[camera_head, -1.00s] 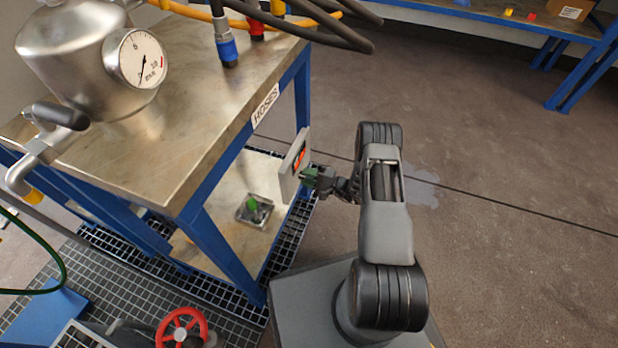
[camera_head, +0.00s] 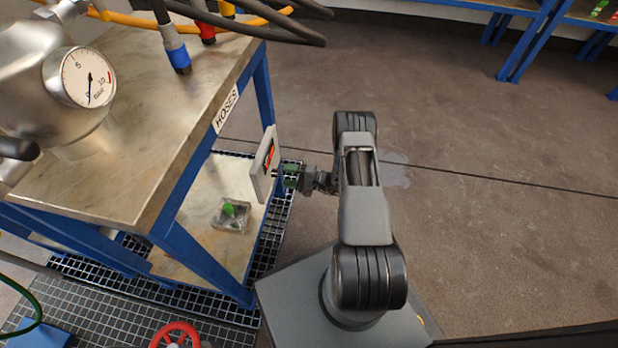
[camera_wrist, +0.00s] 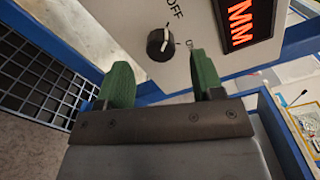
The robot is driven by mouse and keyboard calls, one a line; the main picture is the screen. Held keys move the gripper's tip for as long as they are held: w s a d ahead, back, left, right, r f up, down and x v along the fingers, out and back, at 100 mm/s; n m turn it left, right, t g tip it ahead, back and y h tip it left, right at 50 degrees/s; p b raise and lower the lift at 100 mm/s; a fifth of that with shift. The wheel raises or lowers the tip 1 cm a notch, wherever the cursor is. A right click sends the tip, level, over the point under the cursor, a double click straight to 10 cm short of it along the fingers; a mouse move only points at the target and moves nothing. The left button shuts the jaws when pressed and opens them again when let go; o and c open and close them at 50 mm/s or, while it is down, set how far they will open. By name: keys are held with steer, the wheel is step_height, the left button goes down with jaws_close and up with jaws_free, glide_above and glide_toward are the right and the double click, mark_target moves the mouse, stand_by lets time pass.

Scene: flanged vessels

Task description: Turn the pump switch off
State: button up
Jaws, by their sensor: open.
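The pump switch is a black round knob (camera_wrist: 158,44) with a white mark, on a pale panel (camera_wrist: 130,22) in the wrist view. "OFF" is printed beside it, and another label is partly hidden by a finger. My gripper (camera_wrist: 160,80) is open, with its green fingers spread and the knob lying between and just beyond their tips. No contact with the knob is visible. In the head view my gripper (camera_head: 283,174) is close in front of the panel (camera_head: 264,165), which is fixed by the table leg; the knob is too small there to read.
The panel carries a red-lit display (camera_wrist: 246,19). A blue-legged table (camera_head: 150,120) labelled HOSES bears a metal vessel with a gauge (camera_head: 88,77). A clear box with a green part (camera_head: 231,214) sits on the lower shelf. Open floor (camera_head: 480,160) lies to the right.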

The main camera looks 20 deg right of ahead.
steer(key=p+v, duration=0.2)
steer(key=v, duration=0.8)
steer(key=shift+s+d, duration=0.2)
steer(key=a+r+n+g+h+p, duration=0.1)
steer(key=a+r+n+g+p, duration=0.25)
steer(key=r, duration=0.85)
steer(key=s+a+r+n+g+h+p, duration=0.15)
steer(key=r+g+p, duration=0.25)
steer(key=r+p, duration=0.5)
steer(key=a+r+n+g+p, duration=0.2)
steer(key=a+r+g+p, duration=0.15)
steer(key=r, duration=1.05)
steer(key=s+a+r+n+t+h+p, duration=0.1)
steer(key=s+r+h+p, duration=0.3)
steer(key=r, duration=0.7)
steer(key=s+a+r+n+t+h+p, duration=0.1)
steer(key=s+r+h+p, duration=0.3)
steer(key=r+p, duration=0.4)
steer(key=s+a+r+n+t+h+p, duration=0.1)
steer(key=s+r+h+p, duration=0.3)
steer(key=r, duration=1.2)
steer(key=s+n+t+p, duration=0.1)
steer(key=p, duration=0.1)
steer(key=shift+r+p, duration=0.2)
steer(key=shift+p, duration=0.2)
